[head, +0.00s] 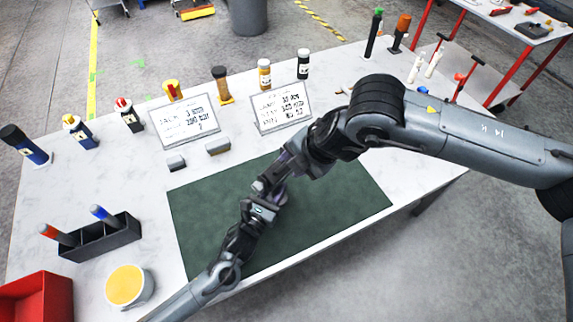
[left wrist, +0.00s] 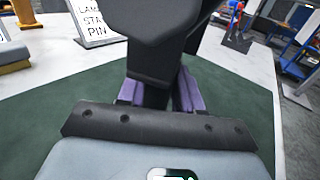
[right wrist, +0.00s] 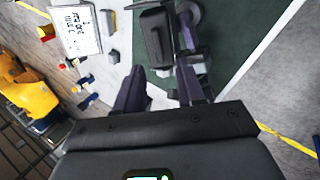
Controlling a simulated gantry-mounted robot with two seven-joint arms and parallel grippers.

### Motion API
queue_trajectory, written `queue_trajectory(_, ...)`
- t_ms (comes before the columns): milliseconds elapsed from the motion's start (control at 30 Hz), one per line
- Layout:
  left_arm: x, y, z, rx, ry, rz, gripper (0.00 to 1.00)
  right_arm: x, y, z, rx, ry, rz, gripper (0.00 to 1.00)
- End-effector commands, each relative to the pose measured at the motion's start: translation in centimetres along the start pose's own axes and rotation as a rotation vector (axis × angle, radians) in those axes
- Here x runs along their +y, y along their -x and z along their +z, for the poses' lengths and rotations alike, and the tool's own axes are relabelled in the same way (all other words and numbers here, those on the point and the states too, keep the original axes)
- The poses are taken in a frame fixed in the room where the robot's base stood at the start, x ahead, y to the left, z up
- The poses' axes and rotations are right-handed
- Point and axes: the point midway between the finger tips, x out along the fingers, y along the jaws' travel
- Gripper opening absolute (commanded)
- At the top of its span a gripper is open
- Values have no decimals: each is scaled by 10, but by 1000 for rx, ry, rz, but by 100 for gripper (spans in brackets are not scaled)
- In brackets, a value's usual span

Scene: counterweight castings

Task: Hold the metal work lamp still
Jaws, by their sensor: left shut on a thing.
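The metal work lamp is mostly hidden by my grippers over the dark green mat (head: 215,225). A grey rounded part (right wrist: 190,13) beyond my fingers in the right wrist view looks like part of it. My left gripper (head: 276,187) is shut on the lamp above the mat. In the left wrist view its purple fingers (left wrist: 158,94) stand either side of a dark shape, and a large dark body blocks the view above. My right gripper (head: 287,163) is close by, above the left one. In the right wrist view its fingers (right wrist: 160,66) are apart, with a grey part showing between them.
Two sign cards (head: 187,121) (head: 281,108) and small grey blocks (head: 217,146) stand behind the mat. Several bottles and tools line the back. A black holder (head: 100,238), a yellow-filled tub (head: 128,287) and a red bin (head: 38,298) are at left.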

Motion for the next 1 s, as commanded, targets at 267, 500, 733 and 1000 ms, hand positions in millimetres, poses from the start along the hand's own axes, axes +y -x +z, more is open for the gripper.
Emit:
queue_trajectory(267, 0, -1, 2, -5, 1, 0, 0, 0, 42, 0, 1, 0, 0, 38)
queue_trajectory(500, 0, -1, 2, -5, 0, 0, 0, -1, 56, 0, 0, 1, -2, 38)
queue_trajectory(733, 0, -1, 2, -5, 0, 0, 0, -1, 56, 0, 1, 0, -2, 38)
queue_trajectory(1000, 0, -1, 2, -4, 0, 0, 54, 0, 56, 0, 1, 0, -2, 38)
